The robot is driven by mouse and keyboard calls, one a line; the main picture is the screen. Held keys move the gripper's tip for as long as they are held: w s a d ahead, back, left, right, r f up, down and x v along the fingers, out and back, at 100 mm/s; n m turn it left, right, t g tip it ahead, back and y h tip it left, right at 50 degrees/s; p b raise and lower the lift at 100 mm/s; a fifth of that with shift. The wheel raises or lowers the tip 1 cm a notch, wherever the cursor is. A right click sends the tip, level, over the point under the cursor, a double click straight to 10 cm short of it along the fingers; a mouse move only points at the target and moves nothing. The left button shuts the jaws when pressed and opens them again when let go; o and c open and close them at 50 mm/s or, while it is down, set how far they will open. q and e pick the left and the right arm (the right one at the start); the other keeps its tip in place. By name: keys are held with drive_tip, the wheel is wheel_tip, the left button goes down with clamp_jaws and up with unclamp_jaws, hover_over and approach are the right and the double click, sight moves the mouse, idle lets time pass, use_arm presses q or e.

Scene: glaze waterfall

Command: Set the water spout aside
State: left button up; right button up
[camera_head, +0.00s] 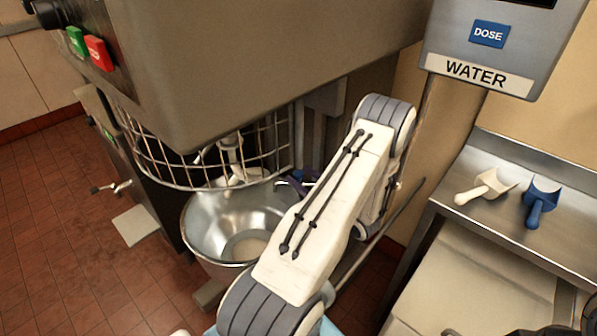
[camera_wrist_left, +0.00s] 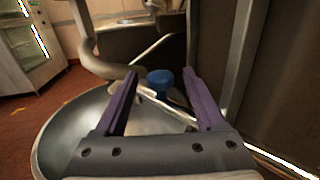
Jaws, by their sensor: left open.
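The water spout shows in the left wrist view as a thin silver tube (camera_wrist_left: 168,106) lying across the gap between my fingers. A blue knob (camera_wrist_left: 160,82) is beside it, near the fingertips. My left gripper (camera_wrist_left: 160,76) is open, with one purple finger on each side of the knob and tube; I cannot tell whether either finger touches them. In the head view, my left gripper (camera_head: 294,181) is at the right rim of the steel mixing bowl (camera_head: 206,220), and my white arm hides most of the spout there. My right gripper is not in view.
The mixer's wire guard (camera_head: 190,172) and hook (camera_head: 232,160) are above the bowl, close to my left gripper. A WATER box (camera_head: 475,73) hangs at upper right. A steel counter (camera_head: 520,160) at right holds a white scoop (camera_head: 486,188) and a blue scoop (camera_head: 541,203).

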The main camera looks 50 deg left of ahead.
use_arm(q)
drive_tip(key=shift+a, duration=0.9)
clamp_jaws()
idle(0.8)
